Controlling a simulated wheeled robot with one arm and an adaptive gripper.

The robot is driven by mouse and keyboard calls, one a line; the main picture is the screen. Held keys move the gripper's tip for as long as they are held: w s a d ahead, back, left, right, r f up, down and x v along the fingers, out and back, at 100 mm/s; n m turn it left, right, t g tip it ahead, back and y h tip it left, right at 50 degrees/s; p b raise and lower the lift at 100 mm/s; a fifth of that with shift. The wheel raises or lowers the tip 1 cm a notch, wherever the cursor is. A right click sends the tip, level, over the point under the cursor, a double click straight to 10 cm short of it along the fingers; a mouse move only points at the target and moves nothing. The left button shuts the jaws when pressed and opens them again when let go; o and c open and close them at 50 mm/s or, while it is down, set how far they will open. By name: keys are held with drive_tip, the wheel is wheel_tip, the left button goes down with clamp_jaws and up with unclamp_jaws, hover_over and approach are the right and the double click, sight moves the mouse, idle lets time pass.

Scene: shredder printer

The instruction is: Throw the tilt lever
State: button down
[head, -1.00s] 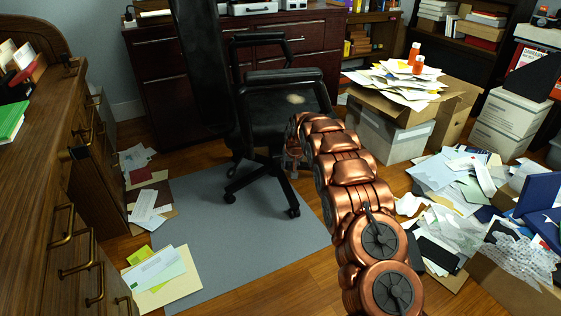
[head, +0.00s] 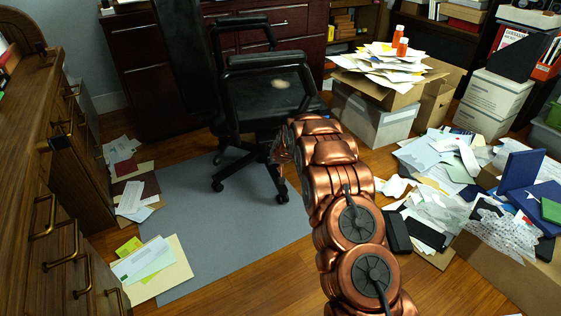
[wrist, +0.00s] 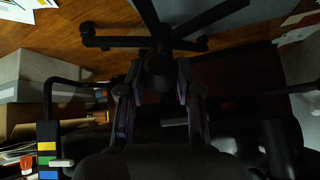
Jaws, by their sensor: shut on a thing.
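A black office chair (head: 262,92) stands on a grey floor mat, its seat and wheeled base in plain view. My copper arm reaches to the side of the chair, and my gripper (head: 279,152) is just below the seat's right edge, small and partly hidden by the arm. In the wrist view my gripper (wrist: 160,95) has its two fingers around a dark part under the seat, with the chair's base spokes (wrist: 160,40) at the top. It is shut on a part of the chair. The tilt lever cannot be told apart in the dark there.
Desk drawers (head: 62,225) line the left. Papers lie on the mat's left edge (head: 235,225). A paper-laden box (head: 375,110) stands behind right of the chair, and a paper heap (head: 450,180) lies at right. Bare floor (head: 215,285) shows in front.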

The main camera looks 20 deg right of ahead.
drive_tip(key=shift+s+f, duration=0.1)
drive_tip(key=shift+f, duration=0.15)
drive_tip(key=c, duration=1.1)
unclamp_jaws()
drive_tip(key=o, duration=0.3)
drive_tip(key=shift+o, duration=0.2)
drive_tip(key=shift+r, duration=0.15)
drive_tip(key=v, duration=1.1)
drive_tip(key=shift+s+r, duration=0.3)
drive_tip(key=shift+r, duration=0.1)
